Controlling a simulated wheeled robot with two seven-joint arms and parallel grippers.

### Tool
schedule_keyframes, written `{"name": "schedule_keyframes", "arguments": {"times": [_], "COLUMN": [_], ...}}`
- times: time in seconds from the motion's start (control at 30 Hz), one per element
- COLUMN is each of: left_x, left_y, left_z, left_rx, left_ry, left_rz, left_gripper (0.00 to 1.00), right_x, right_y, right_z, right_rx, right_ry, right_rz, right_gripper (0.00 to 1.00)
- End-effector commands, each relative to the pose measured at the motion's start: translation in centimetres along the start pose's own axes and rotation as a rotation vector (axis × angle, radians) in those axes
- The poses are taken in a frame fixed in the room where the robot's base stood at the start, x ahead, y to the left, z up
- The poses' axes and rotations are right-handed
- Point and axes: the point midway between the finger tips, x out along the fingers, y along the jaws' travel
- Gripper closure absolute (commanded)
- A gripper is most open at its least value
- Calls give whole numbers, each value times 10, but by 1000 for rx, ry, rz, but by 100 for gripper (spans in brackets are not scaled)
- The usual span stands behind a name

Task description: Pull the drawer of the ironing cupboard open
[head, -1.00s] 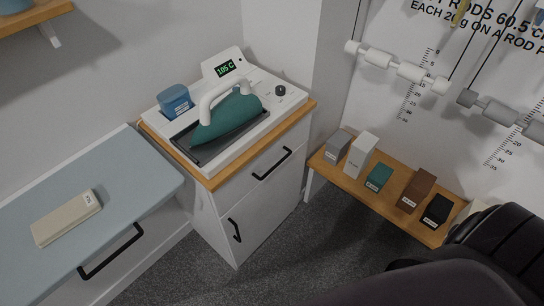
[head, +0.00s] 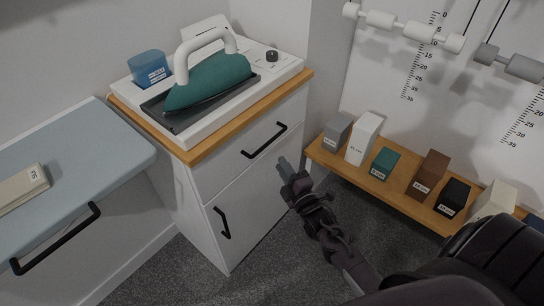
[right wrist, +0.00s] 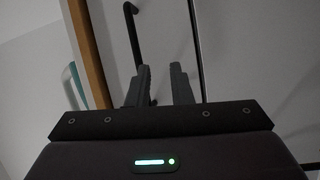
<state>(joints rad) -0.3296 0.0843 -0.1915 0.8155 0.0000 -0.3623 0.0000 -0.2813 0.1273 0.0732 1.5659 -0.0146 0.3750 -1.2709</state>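The ironing cupboard (head: 215,190) is white with a wooden top edge. Its upper drawer (head: 233,143) is closed, flush with the front, and has a black bar handle (head: 264,141). My right gripper (head: 284,166) is in front of the cupboard, a little below and right of that handle, apart from it. In the right wrist view its two fingers (right wrist: 160,85) stand apart with nothing between them. The drawer handle (right wrist: 134,35) shows there beyond the fingertips, towards the left finger. My left gripper is in neither view.
A teal iron (head: 208,82) and a blue container (head: 149,69) stand on the cupboard. A lower door handle (head: 222,222) is below the drawer. A low wooden shelf (head: 405,196) with several blocks is at right; a blue-grey board (head: 80,150) is at left.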

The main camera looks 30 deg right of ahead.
Motion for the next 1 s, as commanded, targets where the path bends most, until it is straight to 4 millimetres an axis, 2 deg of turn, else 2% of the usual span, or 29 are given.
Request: {"name": "schedule_keyframes", "arguments": {"times": [0.03,0.17,0.6,0.77,1.0], "left_x": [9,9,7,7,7], "left_y": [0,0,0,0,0], "left_z": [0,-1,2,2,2], "left_rx": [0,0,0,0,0], "left_ry": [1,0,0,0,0], "left_rz": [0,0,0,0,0], "left_gripper": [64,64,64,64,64], "right_x": [3,12,74,84,84], "right_y": [9,28,34,34,34], "right_z": [0,0,-2,-2,-2], "right_rx": [-39,-87,-85,-85,-85], "right_ry": [7,12,12,11,12], "right_rz": [45,93,91,89,88], "right_gripper": [81,81,81,81,81]}}
